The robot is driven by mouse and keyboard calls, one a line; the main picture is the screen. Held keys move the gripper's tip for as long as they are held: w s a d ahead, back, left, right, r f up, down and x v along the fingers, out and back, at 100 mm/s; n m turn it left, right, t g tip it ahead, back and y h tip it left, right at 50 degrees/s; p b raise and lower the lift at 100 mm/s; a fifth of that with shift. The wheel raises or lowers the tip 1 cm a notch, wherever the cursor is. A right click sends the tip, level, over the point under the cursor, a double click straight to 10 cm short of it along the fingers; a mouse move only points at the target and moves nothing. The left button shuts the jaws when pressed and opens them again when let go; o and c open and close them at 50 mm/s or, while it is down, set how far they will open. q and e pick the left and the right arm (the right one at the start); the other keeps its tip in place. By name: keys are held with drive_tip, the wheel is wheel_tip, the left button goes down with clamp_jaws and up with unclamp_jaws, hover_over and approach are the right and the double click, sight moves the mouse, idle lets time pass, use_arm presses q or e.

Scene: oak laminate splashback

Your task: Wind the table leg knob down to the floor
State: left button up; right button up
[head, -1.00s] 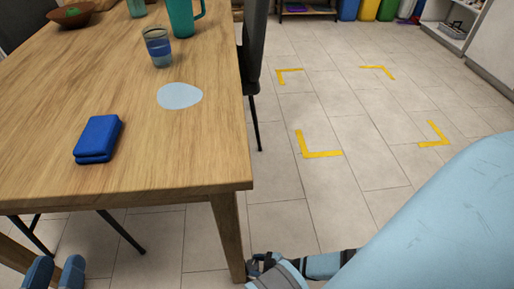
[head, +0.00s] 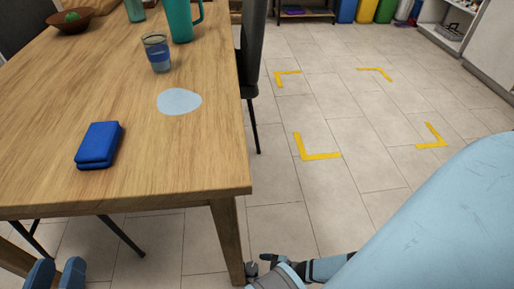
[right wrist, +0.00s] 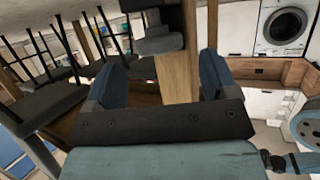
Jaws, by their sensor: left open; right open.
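The wooden table leg (head: 228,240) runs down from the table's near right corner to the tiled floor. My right gripper (head: 262,268) is low beside the foot of this leg, mostly cut off by the head view's bottom edge. In the right wrist view, my right gripper (right wrist: 162,78) is open, with the wooden leg (right wrist: 178,80) showing between its blue fingers. A dark grey piece (right wrist: 160,42), apparently the leg's knob, shows just beyond the fingertips. Its gap to the floor cannot be told. My left gripper (head: 56,272) is open and empty at the lower left.
The wooden table (head: 130,190) holds a blue folded case (head: 98,145), a pale round mat (head: 179,102), a glass (head: 158,55) and a teal jug (head: 181,20). A dark chair (head: 250,50) stands at its right side. The floor between the yellow corner marks (head: 320,156) is clear.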

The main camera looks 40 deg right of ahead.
use_arm(q)
drive_tip(key=s+n+p, duration=0.1)
drive_tip(key=r+n+p, duration=0.1)
drive_tip(key=p, duration=0.1)
drive_tip(key=shift+s+d+r, duration=0.15)
drive_tip(key=shift+s+d, duration=0.25)
use_arm(e)
drive_tip(key=v, duration=1.1)
drive_tip(key=shift+d+r, duration=0.1)
drive_tip(key=shift+r, duration=0.05)
